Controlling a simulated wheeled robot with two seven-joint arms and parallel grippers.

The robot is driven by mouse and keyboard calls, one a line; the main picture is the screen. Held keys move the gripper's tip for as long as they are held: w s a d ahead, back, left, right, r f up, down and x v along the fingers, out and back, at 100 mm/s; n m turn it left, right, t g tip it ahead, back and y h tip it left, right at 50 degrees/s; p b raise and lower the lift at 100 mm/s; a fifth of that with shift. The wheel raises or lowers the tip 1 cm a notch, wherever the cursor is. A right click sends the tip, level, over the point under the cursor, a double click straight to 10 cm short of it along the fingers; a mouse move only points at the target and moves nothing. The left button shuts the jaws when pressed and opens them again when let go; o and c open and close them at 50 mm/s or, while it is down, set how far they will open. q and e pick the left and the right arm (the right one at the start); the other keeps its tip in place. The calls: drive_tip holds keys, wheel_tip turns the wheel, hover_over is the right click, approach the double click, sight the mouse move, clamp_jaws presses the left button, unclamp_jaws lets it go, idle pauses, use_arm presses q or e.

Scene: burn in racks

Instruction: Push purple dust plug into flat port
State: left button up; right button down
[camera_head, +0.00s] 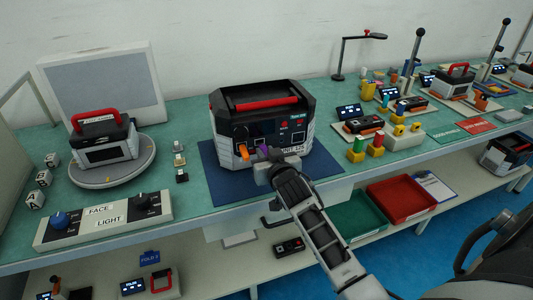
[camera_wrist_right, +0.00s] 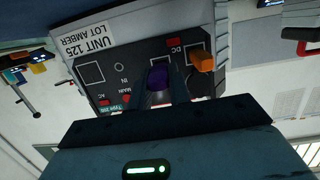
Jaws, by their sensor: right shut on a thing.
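The purple dust plug (camera_head: 263,149) is at the front panel of the dark unit with the red handle (camera_head: 266,103). My right gripper (camera_head: 262,164) is shut on it. In the right wrist view, the purple plug (camera_wrist_right: 157,76) sits between the two dark fingers (camera_wrist_right: 158,92), against or just before the panel. The fingers and plug hide what is behind, so I cannot tell how deep it sits or see the flat port. An orange plug (camera_wrist_right: 202,60) stands in the panel beside it, near the DC label. My left gripper is not in view.
The unit stands on a blue mat (camera_head: 224,190). Small blocks, yellow-green pegs (camera_head: 376,144) and a red tray (camera_head: 402,199) lie to the right.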

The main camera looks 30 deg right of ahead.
drive_tip(key=shift+p, duration=0.4)
idle(1.0)
drive_tip(key=shift+b+x, duration=0.45)
drive_tip(key=shift+x, duration=0.55)
idle(0.4)
drive_tip(key=c, duration=1.2)
unclamp_jaws()
drive_tip(key=shift+w+r, duration=0.1)
drive_tip(key=shift+r, duration=0.1)
drive_tip(key=shift+c, duration=0.2)
drive_tip(key=v, duration=1.6)
drive_tip(key=s+a+f+n+g+y, duration=0.5)
drive_tip(key=s+a+f, duration=0.8)
drive_tip(key=a+f, duration=0.3)
drive_tip(key=shift+s+f+n+y, duration=0.15)
drive_tip(key=shift+f+n+y, duration=0.25)
drive_tip(key=shift+f+y, duration=0.5)
